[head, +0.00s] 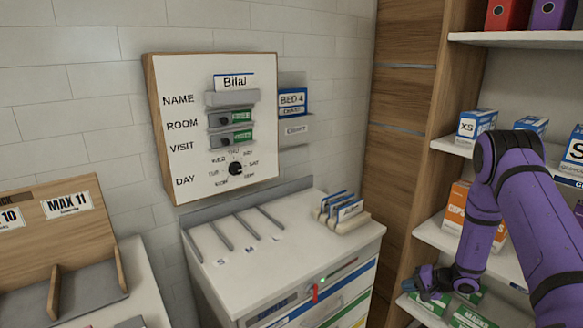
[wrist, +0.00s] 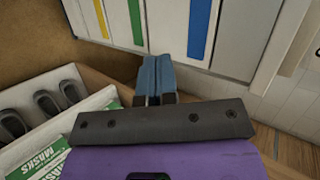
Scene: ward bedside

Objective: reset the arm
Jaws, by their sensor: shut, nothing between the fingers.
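My purple arm reaches in from the right in the head view, bent downward in front of the shelves. My gripper (wrist: 157,80) shows in the wrist view with its two blue-grey fingers together and nothing between them. In the head view my gripper is low, by the lower shelf boxes, and its fingertips are hard to make out.
Green mask boxes (wrist: 95,138) and several dark rounded items (wrist: 48,103) lie left of my gripper in the wrist view. Shelves (head: 455,147) with boxes stand at the right. The drawer cabinet (head: 300,268) and a wall board (head: 190,95) are further left.

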